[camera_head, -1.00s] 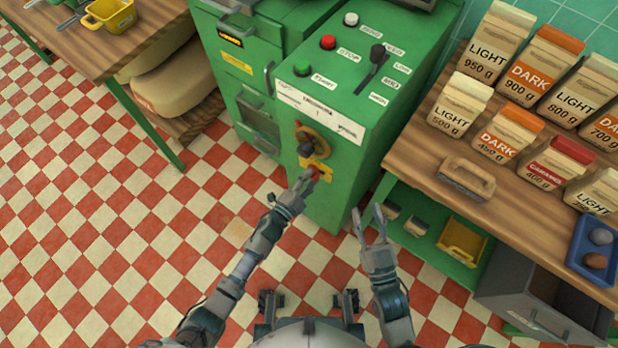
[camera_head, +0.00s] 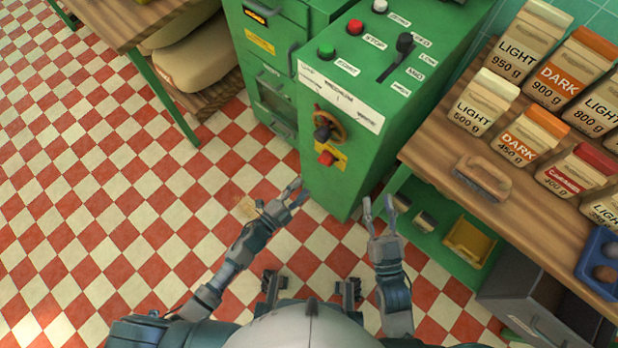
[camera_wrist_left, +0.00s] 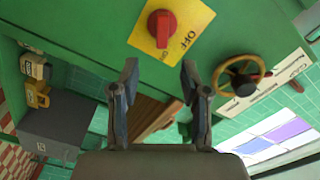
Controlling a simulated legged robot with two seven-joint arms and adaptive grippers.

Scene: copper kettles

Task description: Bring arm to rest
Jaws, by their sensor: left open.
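My left gripper (camera_head: 299,190) is open and empty, in front of the green machine (camera_head: 345,185) and apart from its red switch (camera_head: 325,159). In the left wrist view, the left gripper's fingers (camera_wrist_left: 159,68) are spread, with the red switch (camera_wrist_left: 160,28) on its yellow OFF plate above and between the tips. My right gripper (camera_head: 378,200) has its two fingers apart and empty, near the machine's lower right edge. My left forearm (camera_head: 235,262) reaches in from the lower left.
A brown handwheel (camera_head: 332,125) sits above the switch. Right, a wooden counter (camera_head: 435,150) holds labelled bags and a blue tray (camera_head: 600,262); a grey drawer (camera_head: 535,305) stands open below. A wooden table (camera_head: 120,15) is at upper left. Checkered floor (camera_head: 110,220) is clear on the left.

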